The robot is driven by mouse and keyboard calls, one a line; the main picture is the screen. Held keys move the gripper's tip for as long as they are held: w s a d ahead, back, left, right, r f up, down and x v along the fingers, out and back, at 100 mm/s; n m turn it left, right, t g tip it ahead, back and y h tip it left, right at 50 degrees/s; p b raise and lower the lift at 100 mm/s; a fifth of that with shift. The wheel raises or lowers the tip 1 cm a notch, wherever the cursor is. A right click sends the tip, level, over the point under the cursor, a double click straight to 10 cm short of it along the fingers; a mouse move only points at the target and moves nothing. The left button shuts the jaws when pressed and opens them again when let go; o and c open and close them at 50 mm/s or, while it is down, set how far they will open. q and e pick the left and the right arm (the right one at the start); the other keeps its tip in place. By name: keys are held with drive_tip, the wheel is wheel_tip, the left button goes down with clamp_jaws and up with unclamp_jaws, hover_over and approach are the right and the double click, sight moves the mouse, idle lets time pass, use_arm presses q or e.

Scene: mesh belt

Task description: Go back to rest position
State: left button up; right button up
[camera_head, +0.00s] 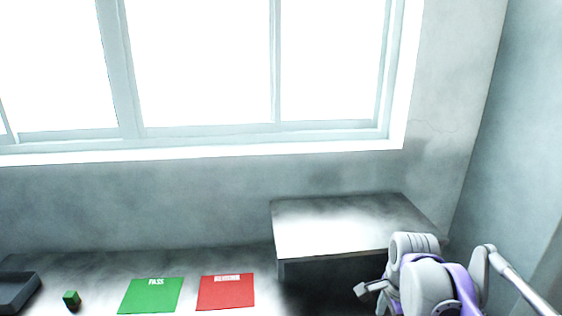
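My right arm (430,284) is in the lower right of the head view, folded, in front of the grey raised block. The part that looks like my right gripper (367,290) points left. It is small and partly hidden by the arm, so I cannot tell whether it is open or shut. I see nothing held in it. My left arm and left gripper are not in view.
A green cube (71,299) lies on the table at the left, beside a dark tray (16,290). A green PASS mat (151,297) and a red mat (226,293) lie to its right. A raised block (340,228) stands beside my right arm.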

drive_tip(key=s+a+f+n+t, duration=0.1)
drive_tip(key=s+a+f+n, duration=0.1)
drive_tip(key=s+n, duration=0.3)
drive_tip(key=s+a+f+n+t, duration=0.1)
drive_tip(key=s+a+f+n, duration=0.1)
drive_tip(key=s+f+n, duration=0.3)
drive_tip(key=s+a+f+n+t, duration=0.2)
drive_tip(key=s+a+f+n, duration=0.1)
drive_tip(key=s+n, duration=0.4)
drive_tip(key=shift+a+f+n+p, duration=0.1)
drive_tip(key=shift+f+n+p, duration=0.25)
drive_tip(key=shift+f, duration=0.2)
